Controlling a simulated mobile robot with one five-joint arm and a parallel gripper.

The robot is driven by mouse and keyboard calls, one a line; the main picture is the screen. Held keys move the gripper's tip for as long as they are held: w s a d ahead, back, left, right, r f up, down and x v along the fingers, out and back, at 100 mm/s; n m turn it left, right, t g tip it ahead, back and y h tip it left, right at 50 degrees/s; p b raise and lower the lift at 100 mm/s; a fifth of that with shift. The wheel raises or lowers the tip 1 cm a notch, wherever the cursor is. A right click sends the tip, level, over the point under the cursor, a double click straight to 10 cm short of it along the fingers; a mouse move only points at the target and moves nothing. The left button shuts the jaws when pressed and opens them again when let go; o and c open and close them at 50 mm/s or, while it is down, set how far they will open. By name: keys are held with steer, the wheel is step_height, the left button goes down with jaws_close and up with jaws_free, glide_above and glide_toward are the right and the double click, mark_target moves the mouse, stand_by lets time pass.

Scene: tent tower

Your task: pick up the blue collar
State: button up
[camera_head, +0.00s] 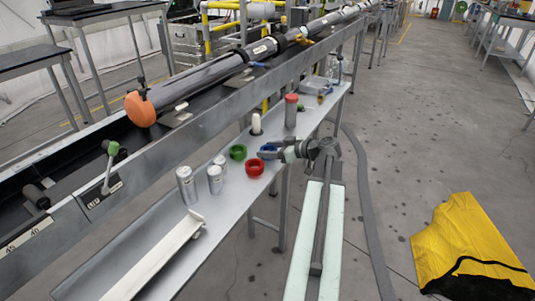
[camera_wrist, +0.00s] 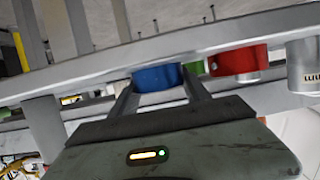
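The blue collar (camera_head: 268,149) is a short ring on the narrow metal shelf, mostly hidden behind my gripper (camera_head: 273,154) in the head view. In the wrist view the blue collar (camera_wrist: 157,77) lies straight ahead, in the gap between the two fingertips of my gripper (camera_wrist: 158,82). The fingers are spread, one on each side of the collar, with their tips close to its sides. Whether they touch it is too small to tell. The collar looks upright and at shelf level.
A red collar (camera_head: 254,168) and a green collar (camera_head: 238,152) stand close by on the shelf (camera_head: 215,210). Silver cans (camera_head: 186,185), a white-topped peg (camera_head: 256,124) and a red-capped cylinder (camera_head: 291,110) stand nearby. A yellow cloth (camera_head: 470,250) lies on the floor at right.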

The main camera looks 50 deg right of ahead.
steer(key=c, duration=0.6)
steer(key=shift+r+p, duration=0.55)
steer(key=shift+r, duration=0.05)
step_height(320, 180, up, 3)
steer(key=p, duration=0.3)
steer(key=shift+r, duration=0.15)
steer(key=s, duration=1)
steer(key=s+d+p, duration=0.1)
steer(key=s, duration=0.5)
steer(key=shift+r, duration=0.25)
